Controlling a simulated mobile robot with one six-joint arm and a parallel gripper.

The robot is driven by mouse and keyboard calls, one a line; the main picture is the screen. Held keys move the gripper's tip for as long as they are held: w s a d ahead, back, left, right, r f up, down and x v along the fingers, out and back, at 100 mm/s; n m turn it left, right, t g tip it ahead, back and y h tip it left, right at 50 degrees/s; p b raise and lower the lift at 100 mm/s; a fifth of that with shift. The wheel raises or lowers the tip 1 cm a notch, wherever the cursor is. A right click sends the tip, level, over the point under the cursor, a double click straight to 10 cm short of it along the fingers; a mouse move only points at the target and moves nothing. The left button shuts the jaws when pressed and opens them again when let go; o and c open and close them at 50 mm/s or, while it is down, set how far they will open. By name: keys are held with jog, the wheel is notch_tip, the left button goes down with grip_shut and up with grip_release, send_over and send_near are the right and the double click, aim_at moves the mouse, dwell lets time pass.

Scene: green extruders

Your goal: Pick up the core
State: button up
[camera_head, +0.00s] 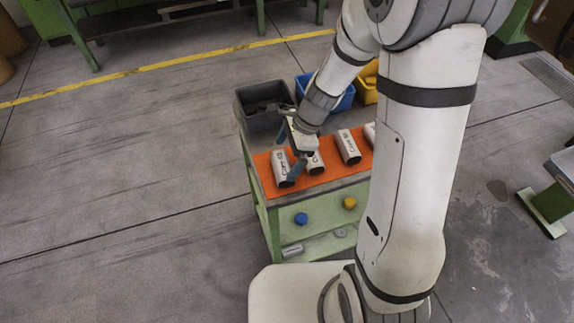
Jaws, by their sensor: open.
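Several light grey, can-like cores lie in a row on an orange mat (263,181) on top of a small green and grey cart. The leftmost core (281,166) lies at the mat's left end. A second core (316,164) is partly hidden by my gripper. A third core (348,147) lies to the right, and one more is mostly hidden behind my arm. My gripper (293,158) is open and points down over the left part of the mat, close to the leftmost and second cores. I cannot tell whether it touches either.
A dark grey bin (262,122), a blue bin (345,101) and a yellow bin (367,90) stand along the cart's back edge. A blue knob (301,218) and a yellow knob (349,202) are on its front. The floor to the left is clear.

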aim_at(282, 162)
jog(key=s+f, duration=0.2)
jog(key=f, duration=0.1)
jog(key=shift+a+f, duration=0.1)
jog(key=shift+a, duration=0.05)
jog(key=shift+w+a+f, duration=0.6)
jog(key=shift+w+a, duration=0.05)
jog(key=shift+w, duration=0.05)
jog(key=shift+s+d+r, duration=0.1)
jog(key=shift+s+r, duration=0.1)
jog(key=shift+w, duration=0.2)
jog(key=shift+c, duration=1.2)
jog(key=shift+r, duration=0.2)
jog(key=c, duration=0.7)
